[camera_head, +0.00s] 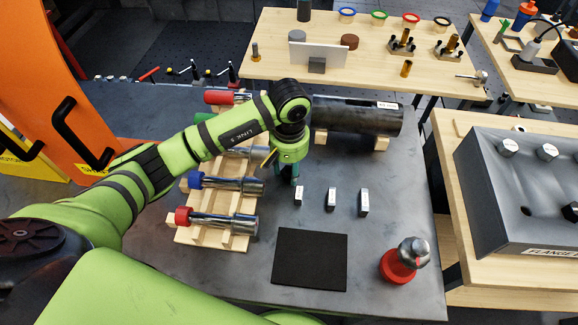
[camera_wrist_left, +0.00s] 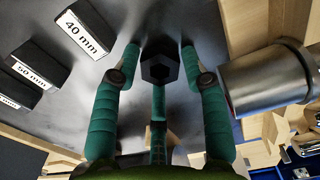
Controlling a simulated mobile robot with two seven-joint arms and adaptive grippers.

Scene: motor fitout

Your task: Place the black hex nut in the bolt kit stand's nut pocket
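The black hex nut (camera_wrist_left: 159,68) shows in the left wrist view, on the grey table between my left gripper's teal fingertips. One finger is on each side of it, with a visible gap, and the third is below it in the picture. My left gripper (camera_wrist_left: 160,70) looks open around the nut. In the head view my left gripper (camera_head: 292,176) points down at the table, left of the labelled blocks, and its wrist hides the nut. I cannot tell for sure which thing is the bolt kit stand. My right gripper is not in view.
Three labelled blocks (camera_head: 331,199) stand close on the right. A wooden rack (camera_head: 233,242) with steel plugs is on the left and a dark tube (camera_head: 357,115) lies behind. A black mat (camera_head: 310,258) and a red-based steel piece (camera_head: 405,258) lie in front.

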